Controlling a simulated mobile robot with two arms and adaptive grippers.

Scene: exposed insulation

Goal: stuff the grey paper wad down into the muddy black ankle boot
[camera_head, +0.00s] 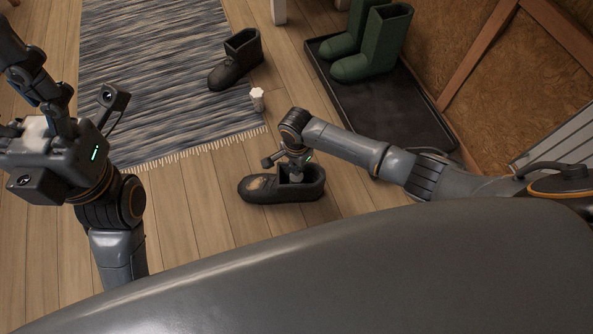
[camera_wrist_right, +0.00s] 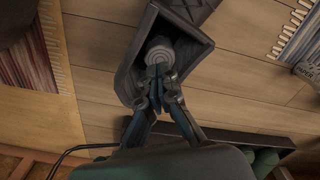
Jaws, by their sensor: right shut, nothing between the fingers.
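The black ankle boot (camera_head: 258,196) stands on the wooden floor in front of the rug, with a pale brown mud patch on its toe. In the right wrist view, the boot (camera_wrist_right: 127,82) shows its opening, with a grey ridged wad (camera_wrist_right: 160,49) inside. My right gripper (camera_wrist_right: 158,72) is shut and empty, its fingertips at the near side of the wad. I cannot tell if they touch it. In the head view, the right gripper (camera_head: 296,173) points down into the boot's opening. My left gripper (camera_head: 22,85) is raised at the left, away from the boot; its finger opening is unclear.
A second black boot (camera_head: 236,62) stands on the striped rug (camera_head: 160,80). A small whitish object (camera_head: 257,98) is by the rug's right edge. Green boots (camera_head: 375,50) stand on a black tray (camera_head: 400,115) at the back right. Floor left of the muddy boot is clear.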

